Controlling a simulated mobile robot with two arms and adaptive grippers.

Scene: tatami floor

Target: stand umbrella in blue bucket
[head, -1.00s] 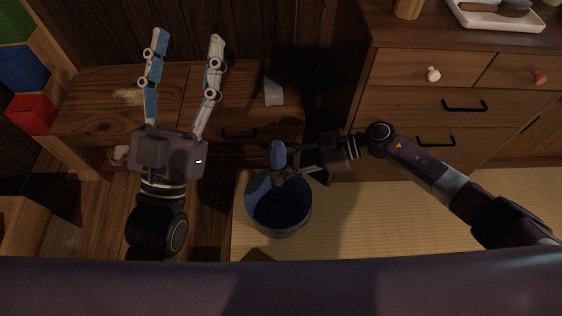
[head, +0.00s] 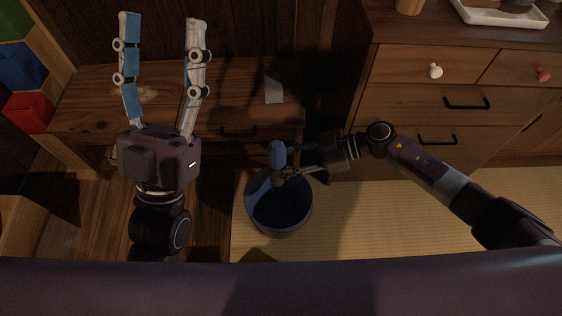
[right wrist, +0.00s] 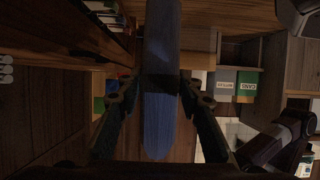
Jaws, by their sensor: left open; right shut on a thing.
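The blue umbrella (head: 277,154) is seen nearly end-on in the head view, above the back rim of the blue bucket (head: 257,190). The bucket stands on the floor, and its dark inside is partly visible. I cannot tell whether the umbrella's lower end is inside it. My right gripper (head: 284,172) is shut on the umbrella. In the right wrist view the umbrella (right wrist: 160,115) runs lengthwise between the two fingers (right wrist: 160,88). My left gripper (head: 158,22) is open and empty over the wooden bench, well left of the bucket.
A low wooden bench (head: 80,110) lies behind the bucket, with a pale card (head: 274,90) on it. A drawer cabinet (head: 420,75) stands at the right, holding a white tray (head: 500,14). Coloured boxes (head: 27,112) are at the far left. Tatami right of the bucket is clear.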

